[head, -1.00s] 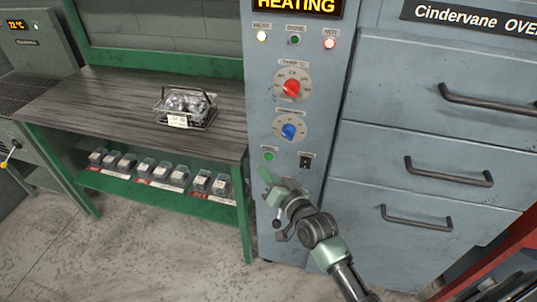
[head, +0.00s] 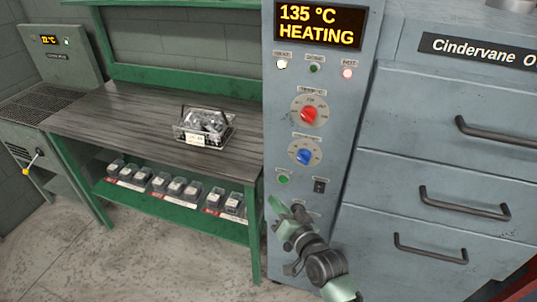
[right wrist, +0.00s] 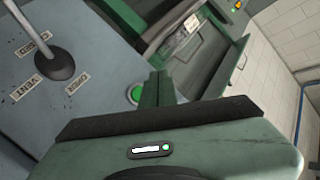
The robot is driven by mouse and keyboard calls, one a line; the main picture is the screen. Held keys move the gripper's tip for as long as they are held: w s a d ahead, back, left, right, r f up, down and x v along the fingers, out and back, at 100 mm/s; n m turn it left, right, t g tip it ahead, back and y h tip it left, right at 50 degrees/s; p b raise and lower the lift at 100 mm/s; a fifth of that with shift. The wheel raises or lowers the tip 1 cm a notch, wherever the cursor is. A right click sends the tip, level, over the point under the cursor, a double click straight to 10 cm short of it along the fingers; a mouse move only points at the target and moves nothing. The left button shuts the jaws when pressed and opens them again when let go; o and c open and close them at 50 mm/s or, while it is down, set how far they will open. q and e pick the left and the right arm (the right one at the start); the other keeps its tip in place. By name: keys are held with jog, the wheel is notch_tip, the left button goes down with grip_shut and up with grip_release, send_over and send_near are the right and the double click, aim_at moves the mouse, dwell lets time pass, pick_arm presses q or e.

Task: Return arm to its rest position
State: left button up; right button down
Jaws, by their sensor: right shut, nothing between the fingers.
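My right gripper (head: 276,206) is in front of the lower part of the oven's control panel, below the green button (head: 284,179). Its green fingers are shut and empty. In the right wrist view the shut fingers (right wrist: 155,88) show end-on beside the green button (right wrist: 133,94); I cannot tell whether they touch the panel. A lever with a dark round hub (right wrist: 56,66) is at the left there, among labels that include VENT and OPEN. In the head view my right arm hides part of the panel around it. My left gripper is not in view.
The oven's display (head: 320,27) reads 135 °C HEATING. Drawers with dark handles (head: 465,204) are to the right of my arm. A green-framed bench (head: 110,110) stands left, holding a wire basket (head: 204,127). Several small bins (head: 160,182) are on its lower shelf. Floor in front is clear.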

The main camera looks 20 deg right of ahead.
jog(key=s+d+f+n+g+h, duration=0.1)
jog(key=s+f+n+g, duration=0.2)
jog(key=s, duration=0.7)
jog(key=s+d+f+n+g+h, duration=0.15)
jog(key=s+g, duration=0.35)
jog(key=s, duration=0.5)
jog(key=s+d+f+n+g+h, duration=0.1)
jog(key=s+f+n+g, duration=0.3)
jog(key=s, duration=0.6)
notch_tip(320, 180, down, 23)
jog(key=s+m+g, duration=0.1)
jog(key=g, duration=0.1)
jog(key=s+d+f+g, duration=0.1)
jog(key=s+d+f, duration=0.2)
jog(key=s+f, duration=1.4)
jog(key=shift+s+f, duration=0.25)
jog(key=shift+f, duration=0.3)
